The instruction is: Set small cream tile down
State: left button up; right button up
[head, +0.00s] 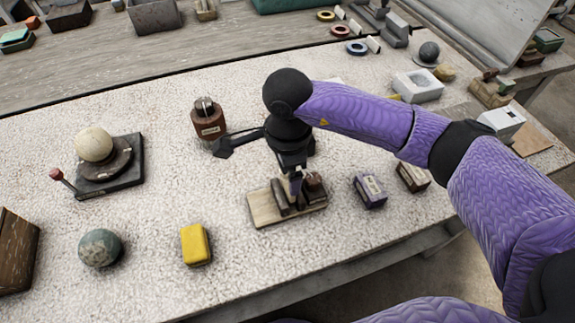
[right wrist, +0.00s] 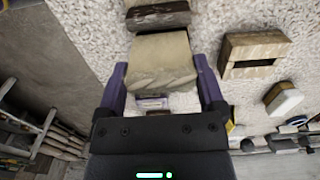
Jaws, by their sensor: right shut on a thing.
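My right gripper (head: 293,188) points down over a flat wooden board (head: 262,208) with dark blocks on it. In the right wrist view, the gripper (right wrist: 161,75) is shut on the small cream tile (right wrist: 163,58), which sits between its two purple fingers. In the head view the tile is mostly hidden by the gripper and the dark blocks. I cannot tell whether it touches what is below. My left gripper is not in view.
A yellow block (head: 195,245) and a grey-green sphere (head: 100,248) lie to the left. A purple-labelled block (head: 370,190) stands to the right. A cream sphere (head: 93,144) rests on a dark stand. A brown labelled bottle (head: 208,122) stands behind. The table between is clear.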

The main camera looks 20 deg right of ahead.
jog(key=shift+f+b, duration=1.45)
jog(key=shift+f, duration=0.35)
jog(key=o, duration=1)
jog(key=shift+c, duration=0.2)
jog(key=shift+o, duration=0.4)
jog(key=shift+r, duration=0.15)
jog(key=shift+r+p, duration=1.45)
jog(key=shift+r, duration=0.5)
jog(key=shift+f, duration=0.1)
